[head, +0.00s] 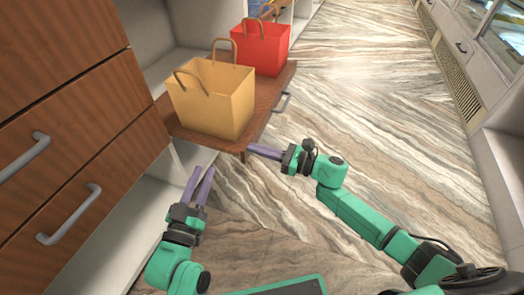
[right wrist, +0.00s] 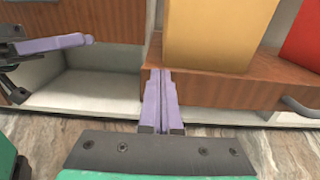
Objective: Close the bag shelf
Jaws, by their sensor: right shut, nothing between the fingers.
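The bag shelf (head: 268,98) is a brown wooden pull-out board that juts from the white cabinet over the floor. It carries a tan bag (head: 212,103) and a red bag (head: 262,48). Its grey handle (head: 281,102) is on the front edge. My right gripper (head: 251,149) is shut and empty, its fingertips at the shelf's near front corner. In the right wrist view the fingertips overlap the shelf's front face (right wrist: 225,92) near its left end; contact is unclear. My left gripper (head: 201,175) is open and empty, below and left of that corner.
Brown drawers (head: 60,150) with grey handles stand at the left. The marbled floor (head: 370,110) is clear, and a counter (head: 505,150) stands along the right.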

